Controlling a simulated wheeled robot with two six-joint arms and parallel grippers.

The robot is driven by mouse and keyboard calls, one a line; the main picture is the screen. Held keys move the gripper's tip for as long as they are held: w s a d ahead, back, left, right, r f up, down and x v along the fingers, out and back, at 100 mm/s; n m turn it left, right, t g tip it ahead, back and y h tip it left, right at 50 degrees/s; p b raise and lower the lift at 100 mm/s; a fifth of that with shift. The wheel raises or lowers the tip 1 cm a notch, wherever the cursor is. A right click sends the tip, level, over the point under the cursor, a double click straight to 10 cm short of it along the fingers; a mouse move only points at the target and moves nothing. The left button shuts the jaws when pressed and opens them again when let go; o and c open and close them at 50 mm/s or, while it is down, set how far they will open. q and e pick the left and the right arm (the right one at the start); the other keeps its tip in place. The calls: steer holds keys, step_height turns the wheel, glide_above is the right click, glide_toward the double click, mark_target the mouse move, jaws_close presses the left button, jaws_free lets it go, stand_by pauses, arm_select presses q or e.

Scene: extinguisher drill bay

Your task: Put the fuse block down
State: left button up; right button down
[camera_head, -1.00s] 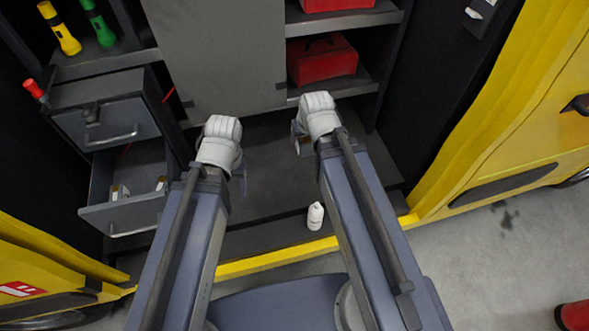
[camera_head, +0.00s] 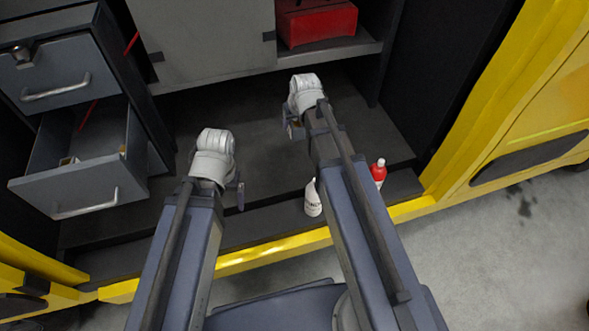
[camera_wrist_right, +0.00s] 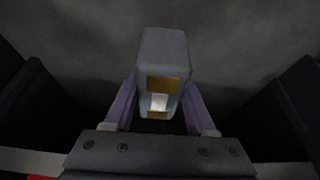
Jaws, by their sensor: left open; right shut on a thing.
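The fuse block (camera_wrist_right: 163,65) is a grey block with brass-coloured bands and a pale patch. In the right wrist view it sits between the two purple fingers of my right gripper (camera_wrist_right: 157,108), which is shut on it. Dark grey floor surface shows behind it; I cannot tell whether it touches. In the head view my right gripper (camera_head: 291,128) is over the dark bay floor, mostly hidden by its own wrist, and little of the block shows. My left gripper (camera_head: 240,192) is open, lower and to the left, partly hidden by its wrist.
The dark bay floor (camera_head: 265,150) is mostly clear. An open grey drawer (camera_head: 85,190) juts out at the left. A red box (camera_head: 318,24) sits on the shelf above. Yellow panels flank the bay.

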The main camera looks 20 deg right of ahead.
arm_select(q)
step_height(320, 180, down, 6)
steer(key=b, duration=0.4)
steer(key=shift+f, duration=0.2)
arm_select(e)
steer(key=x, duration=0.7)
steer(key=shift+d, duration=0.4)
arm_select(q)
steer(key=shift+f, duration=0.1)
step_height(320, 180, down, 10)
steer(key=b, duration=1)
steer(key=shift+a, duration=0.1)
arm_select(e)
step_height(320, 180, down, 10)
steer(key=shift+r, duration=0.15)
steer(key=c, duration=0.7)
jaws_free()
steer(key=shift+f, duration=0.25)
steer(key=o, duration=0.5)
steer(key=shift+r, duration=0.1)
